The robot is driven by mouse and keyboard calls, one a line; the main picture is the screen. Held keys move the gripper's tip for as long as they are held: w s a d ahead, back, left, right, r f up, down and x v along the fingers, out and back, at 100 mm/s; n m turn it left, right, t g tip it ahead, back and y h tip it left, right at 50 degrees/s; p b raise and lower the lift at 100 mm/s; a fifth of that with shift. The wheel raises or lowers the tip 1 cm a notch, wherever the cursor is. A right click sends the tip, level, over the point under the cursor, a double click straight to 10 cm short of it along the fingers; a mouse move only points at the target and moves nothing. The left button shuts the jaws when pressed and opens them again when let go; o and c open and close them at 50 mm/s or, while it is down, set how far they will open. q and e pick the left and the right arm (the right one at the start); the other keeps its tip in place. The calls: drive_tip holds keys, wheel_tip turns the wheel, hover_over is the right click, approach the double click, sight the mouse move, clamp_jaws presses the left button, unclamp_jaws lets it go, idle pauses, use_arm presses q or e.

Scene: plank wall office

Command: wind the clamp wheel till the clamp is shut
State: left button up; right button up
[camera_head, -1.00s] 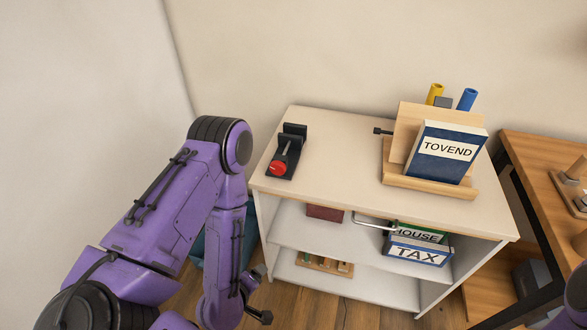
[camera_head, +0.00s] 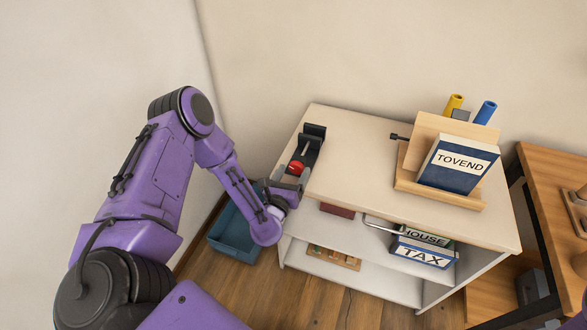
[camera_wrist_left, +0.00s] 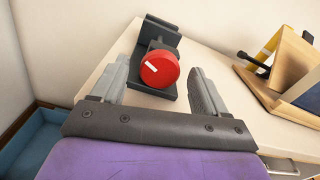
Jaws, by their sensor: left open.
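The black clamp (camera_head: 311,146) stands on the left end of the cream shelf top. Its red wheel (camera_head: 295,168) faces the front edge; in the left wrist view the red wheel (camera_wrist_left: 160,69) shows a white mark pointing to the upper left. The clamp's black body (camera_wrist_left: 160,36) lies behind the wheel, which hides part of it. My left gripper (camera_head: 289,185) is just in front of the wheel at the shelf's front edge. In the left wrist view its two grey fingers (camera_wrist_left: 158,78) are open, one on each side of the wheel, with gaps to it. My right gripper is not in view.
A wooden holder (camera_head: 437,195) with a TOVEND book (camera_head: 459,164) stands on the right of the shelf top (camera_head: 365,150). The top between is clear. Below are HOUSE and TAX binders (camera_head: 424,255). A blue bin (camera_head: 235,232) stands on the floor at left.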

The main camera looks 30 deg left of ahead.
use_arm(q)
drive_tip(key=shift+w+a, duration=0.1)
drive_tip(key=shift+w, duration=0.35)
drive_tip(key=c, duration=1.1)
drive_tip(key=shift+o, duration=0.2)
drive_tip(key=shift+f+m, duration=0.1)
drive_tip(key=shift+m, duration=0.3)
drive_tip(key=shift+m+b, duration=0.7)
drive_tip(key=shift+m, duration=0.2)
drive_tip(key=shift+m+b, duration=0.7)
drive_tip(key=shift+m, duration=1.6)
